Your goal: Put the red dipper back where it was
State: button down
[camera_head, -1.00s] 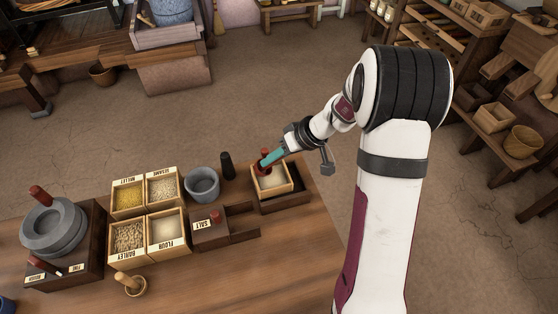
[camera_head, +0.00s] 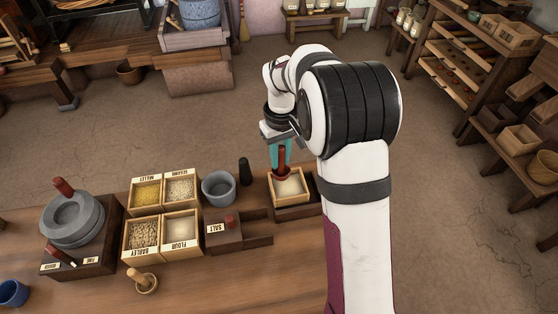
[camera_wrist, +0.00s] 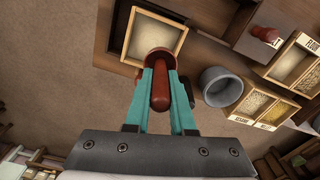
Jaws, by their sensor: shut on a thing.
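The red dipper (camera_head: 282,168) is upright in my gripper (camera_head: 281,153), whose teal fingers are shut on its handle. Its lower end is over the back part of a square light-wood box (camera_head: 292,201) with pale contents. In the wrist view the dipper (camera_wrist: 160,92) stands between the fingers of my gripper (camera_wrist: 160,78), and its wider red end overlaps the near edge of the box (camera_wrist: 130,32). I cannot tell whether the dipper touches the box or its contents.
A salt box (camera_head: 222,240) with a red knob, a grey stone pot (camera_head: 218,188) and a dark cylinder (camera_head: 245,171) stand left of the box. Labelled grain boxes (camera_head: 145,257) and a quern (camera_head: 72,218) are farther left.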

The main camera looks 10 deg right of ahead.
jog(key=s+a+r+m, duration=0.1)
jog(key=s+a+r, duration=0.2)
jog(key=s+r, duration=0.75)
jog(key=s+a+f+n, duration=0.2)
jog(key=a+f, duration=0.5)
jog(key=a, duration=0.1)
jog(key=s+a+f+n, duration=0.2)
jog(key=s+a+f, duration=0.1)
jog(key=a+f, duration=0.3)
jog(key=s+a+f+n, duration=0.2)
jog(key=a+f+n, duration=0.1)
jog(key=a+f, duration=0.4)
jog(key=shift+s+a+f, duration=0.15)
jog(key=shift+a+f, duration=0.05)
jog(key=shift+a, duration=0.55)
jog(key=shift+s+a+f, duration=0.1)
jog(key=shift+a+f, duration=0.05)
jog(key=shift+a, duration=0.55)
